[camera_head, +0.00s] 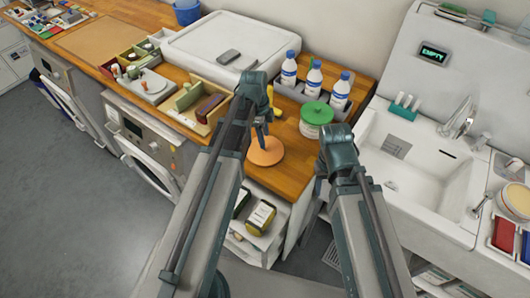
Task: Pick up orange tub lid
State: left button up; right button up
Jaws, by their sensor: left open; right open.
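The orange tub lid (265,152) is a flat round disc on the wooden counter, near its front edge. My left gripper (262,140) points down directly over the lid, with its fingertips at or just above the lid's surface; I cannot tell whether they touch it. It is open. My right gripper (322,180) is to the right of the lid, near the counter's right end and the sink. It is open, but its fingers are mostly hidden behind its wrist. Part of the lid's far side is hidden by the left gripper.
A tub with a green lid (317,113) stands right of the orange lid. Behind it, a grey caddy (295,92) holds white bottles with blue caps. A wooden box (204,108) with brushes is on the left. The white sink (425,165) lies to the right.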

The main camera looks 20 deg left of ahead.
pick_arm(q)
notch_tip(320, 180, down, 4)
jog(key=b, duration=0.3)
jog(key=shift+d, duration=0.1)
jog(key=shift+r, duration=0.1)
grip_shut()
